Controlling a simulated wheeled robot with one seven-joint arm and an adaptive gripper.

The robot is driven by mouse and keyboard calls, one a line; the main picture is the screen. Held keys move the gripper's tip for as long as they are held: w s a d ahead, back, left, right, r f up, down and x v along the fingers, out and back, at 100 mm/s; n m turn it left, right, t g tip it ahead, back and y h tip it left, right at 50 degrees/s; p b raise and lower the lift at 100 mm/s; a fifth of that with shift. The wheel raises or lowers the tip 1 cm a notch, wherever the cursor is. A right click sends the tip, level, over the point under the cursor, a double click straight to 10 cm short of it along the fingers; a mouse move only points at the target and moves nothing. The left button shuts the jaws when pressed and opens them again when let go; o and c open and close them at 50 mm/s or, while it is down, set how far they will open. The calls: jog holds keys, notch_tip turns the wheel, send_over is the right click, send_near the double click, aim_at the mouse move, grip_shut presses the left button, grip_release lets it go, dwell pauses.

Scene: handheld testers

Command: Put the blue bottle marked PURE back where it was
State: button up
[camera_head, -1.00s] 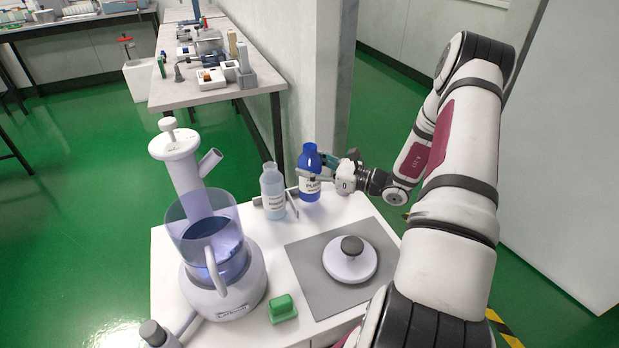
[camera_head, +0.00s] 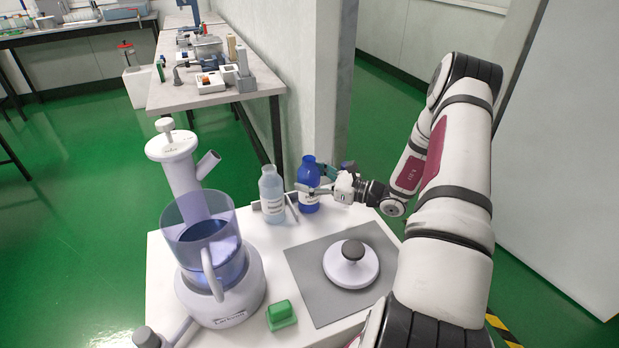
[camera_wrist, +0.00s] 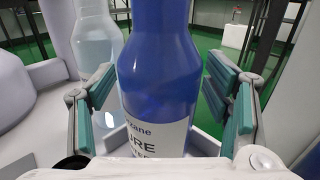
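The blue bottle (camera_head: 309,183) with a white label stands upright at the back of the white table, at or very near its surface. It fills the middle of the wrist view (camera_wrist: 158,85), where part of its label reads "URE". My gripper (camera_head: 318,182) reaches it from the right, with one finger on each side of the bottle. The bottle's base is hidden in the wrist view.
A pale clear bottle (camera_head: 272,196) stands just left of the blue bottle, by a small grey bracket (camera_head: 291,205). A grey mat (camera_head: 313,296) with a white knobbed lid (camera_head: 351,265) lies in front. A food processor (camera_head: 221,284) and a green block (camera_head: 281,315) are nearer.

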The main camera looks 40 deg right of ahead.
jog(key=shift+r, duration=0.2)
jog(key=p+v, duration=0.3)
jog(key=v, duration=0.9)
jog(key=w+a+r+n+g+y, duration=0.1)
jog(key=a+r+n+g+y, duration=0.4)
jog(key=a+r+n+g, duration=0.7)
jog(key=s+a+r+n+g+h, duration=0.1)
jog(key=s+a+r+n+g, duration=0.15)
jog(key=a+r, duration=0.35)
jog(key=s+a+r+n+g+h, duration=0.1)
jog(key=s+a+r+n, duration=0.25)
jog(key=a, duration=0.55)
jog(key=s+a+r+n+g+h, duration=0.35)
jog(key=s+a+n+h, duration=0.2)
jog(key=s, duration=0.55)
jog(key=s+d+n+t+h, duration=0.2)
jog(key=s+n+h, duration=0.4)
jog(key=s, duration=0.5)
jog(key=shift+s+r+n+t, duration=0.25)
jog(key=shift+n+t, duration=0.1)
jog(key=shift+t, duration=0.45)
